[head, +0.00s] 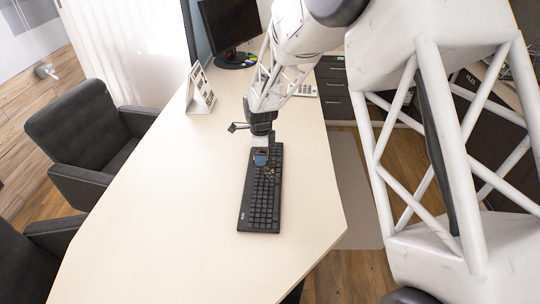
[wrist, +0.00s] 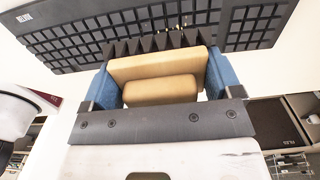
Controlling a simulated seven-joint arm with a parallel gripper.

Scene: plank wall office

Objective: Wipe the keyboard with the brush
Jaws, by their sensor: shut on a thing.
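A black keyboard (head: 260,207) lies lengthwise on the pale desk. My gripper (head: 261,158) is low over its far part, pointing down. In the wrist view, the blue fingers of my gripper (wrist: 164,78) are shut on a brush (wrist: 158,66) with a tan body and dark, jagged bristles. The bristles overlap the near edge of the keyboard (wrist: 75,42); I cannot tell whether they touch the keys. Small yellowish crumbs (wrist: 183,27) show on the keys just beyond the bristles. The brush is mostly hidden behind my gripper in the head view.
A desk calendar (head: 200,90) stands on the desk (head: 150,200) left of and beyond the keyboard. A monitor (head: 231,24) is at the far end. Dark chairs (head: 85,130) line the left side. The desk left of the keyboard is clear; its right edge is close.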

